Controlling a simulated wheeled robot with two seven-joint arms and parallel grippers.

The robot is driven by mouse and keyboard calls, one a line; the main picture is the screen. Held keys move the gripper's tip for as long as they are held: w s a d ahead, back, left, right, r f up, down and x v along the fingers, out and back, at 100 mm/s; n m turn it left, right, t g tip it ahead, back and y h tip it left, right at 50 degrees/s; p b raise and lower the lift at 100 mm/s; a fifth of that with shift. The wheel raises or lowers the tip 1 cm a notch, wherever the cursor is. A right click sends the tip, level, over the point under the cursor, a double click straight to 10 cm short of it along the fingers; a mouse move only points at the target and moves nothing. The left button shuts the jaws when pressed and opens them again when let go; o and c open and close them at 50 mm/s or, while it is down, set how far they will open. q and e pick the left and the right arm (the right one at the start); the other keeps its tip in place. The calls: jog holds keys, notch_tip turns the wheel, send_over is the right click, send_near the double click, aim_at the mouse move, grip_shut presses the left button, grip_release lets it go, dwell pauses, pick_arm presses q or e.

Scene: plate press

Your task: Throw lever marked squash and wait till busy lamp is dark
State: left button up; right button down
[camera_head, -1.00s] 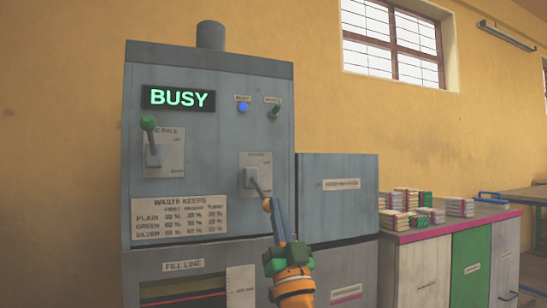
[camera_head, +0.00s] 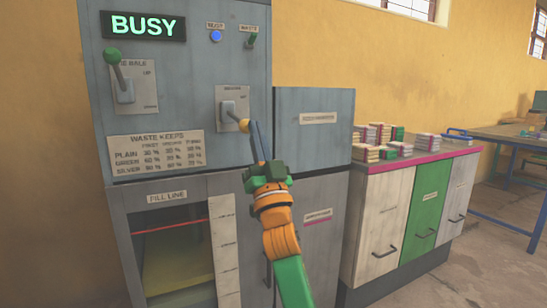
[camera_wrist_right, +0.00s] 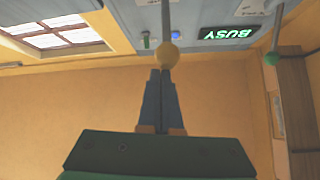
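A grey press cabinet (camera_head: 190,75) fills the left of the head view. Its BUSY sign (camera_head: 144,26) glows green, and a small lamp (camera_head: 216,36) beside it is lit blue. The lever with a yellow knob (camera_head: 244,125) points down and outward from a plate (camera_head: 232,92) whose marking I cannot read. My right gripper (camera_head: 256,137) is at this knob. In the right wrist view its blue fingers (camera_wrist_right: 160,78) are together, tips at the yellow knob (camera_wrist_right: 168,55), not visibly around it. A green-knobbed lever (camera_head: 113,56) stands up on the left. My left gripper is out of view.
A WASTE KEEPS chart (camera_head: 155,149) and a FILL LINE window (camera_head: 175,245) are below the levers. A lower grey cabinet (camera_head: 313,125) adjoins on the right. Beyond it a counter (camera_head: 430,158) holds several bundles (camera_head: 378,133); a blue-legged table (camera_head: 510,140) stands farther right.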

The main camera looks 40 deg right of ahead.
pick_arm(q)
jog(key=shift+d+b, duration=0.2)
jog(key=shift+b, duration=0.75)
pick_arm(e)
jog(key=s+v, duration=0.1)
jog(key=v, duration=0.8)
jog(key=shift+s, duration=0.2)
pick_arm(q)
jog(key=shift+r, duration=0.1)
pick_arm(e)
jog(key=shift+r, duration=0.1)
